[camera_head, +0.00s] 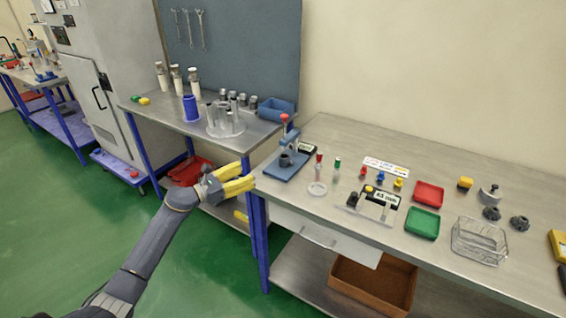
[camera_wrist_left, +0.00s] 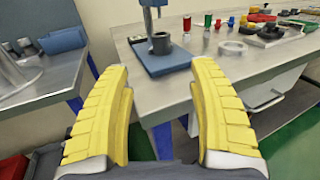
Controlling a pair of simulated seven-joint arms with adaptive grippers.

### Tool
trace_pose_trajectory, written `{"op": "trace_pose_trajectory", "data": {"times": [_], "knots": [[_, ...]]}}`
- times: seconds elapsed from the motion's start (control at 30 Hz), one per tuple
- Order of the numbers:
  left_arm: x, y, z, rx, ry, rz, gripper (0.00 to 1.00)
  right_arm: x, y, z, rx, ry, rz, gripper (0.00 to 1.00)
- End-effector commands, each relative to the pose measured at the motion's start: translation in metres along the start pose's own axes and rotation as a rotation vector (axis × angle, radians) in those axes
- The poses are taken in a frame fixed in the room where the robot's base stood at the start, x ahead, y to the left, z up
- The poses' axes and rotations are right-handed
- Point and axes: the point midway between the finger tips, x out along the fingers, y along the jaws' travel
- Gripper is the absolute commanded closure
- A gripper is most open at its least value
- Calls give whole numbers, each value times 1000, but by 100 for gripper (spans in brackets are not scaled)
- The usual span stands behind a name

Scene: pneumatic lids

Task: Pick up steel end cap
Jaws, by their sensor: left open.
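My left gripper (camera_head: 246,176) has yellow fingers spread open, with nothing between them. It hovers by the left front corner of the right workbench (camera_head: 330,215), in front of the press. In the left wrist view the open fingers (camera_wrist_left: 160,68) frame the blue press base (camera_wrist_left: 162,60) with a dark round cup (camera_wrist_left: 160,43) on it. A grey metal part with a knob (camera_head: 489,194) stands at the bench's right, near two dark round parts (camera_head: 520,222). Several small grey cylinders (camera_head: 242,100) stand on the left bench. I cannot tell which part is the steel end cap.
A gap separates the two benches.

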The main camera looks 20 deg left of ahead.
Motion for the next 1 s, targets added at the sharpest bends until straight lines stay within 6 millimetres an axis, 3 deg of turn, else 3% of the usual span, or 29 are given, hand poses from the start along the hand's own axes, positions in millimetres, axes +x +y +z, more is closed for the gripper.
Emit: {"op": "trace_pose_trajectory", "data": {"times": [0.6, 1.0], "knots": [[98, -3, 1, 8, 1, -8, 39, 0, -1, 2, 0, -3, -1, 56], [123, -2, 1, 9, 2, -7, 39, 0, -1, 2, 0, -2, -1, 56]]}}
